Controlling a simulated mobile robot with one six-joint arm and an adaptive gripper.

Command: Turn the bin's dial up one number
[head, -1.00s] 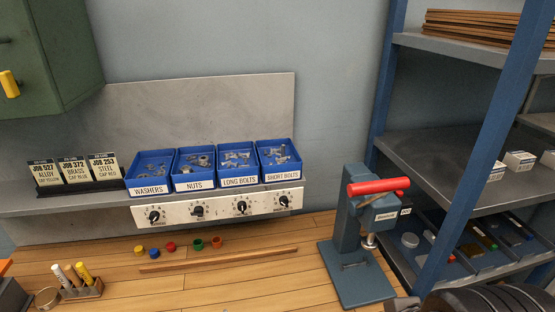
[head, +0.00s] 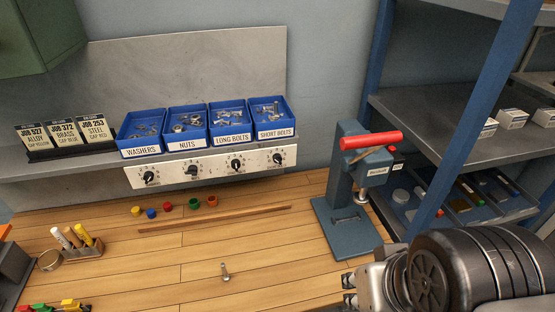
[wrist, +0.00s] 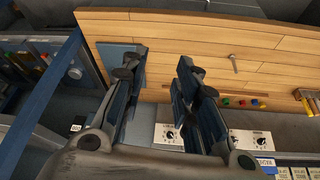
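Four blue bins stand in a row on the wall shelf: washers (head: 143,146), nuts (head: 187,140), long bolts (head: 232,136) and short bolts (head: 274,132). Below them is a pale panel (head: 212,172) with a black dial under each bin: washers dial (head: 150,177), nuts dial (head: 192,170), long bolts dial (head: 236,165), short bolts dial (head: 278,158). Their numbers are too small to read. My gripper (head: 349,290) is at the lower right, away from the panel. In the wrist view my gripper (wrist: 157,70) is open and empty; a dial (wrist: 170,135) shows beyond the fingers.
A blue press (head: 348,190) with a red handle stands right of the panel, between it and my arm. A shelving rack (head: 435,110) is at the right. Caps (head: 167,206), a wooden strip (head: 215,219) and a bolt (head: 225,272) lie on the bench; its front middle is mostly clear.

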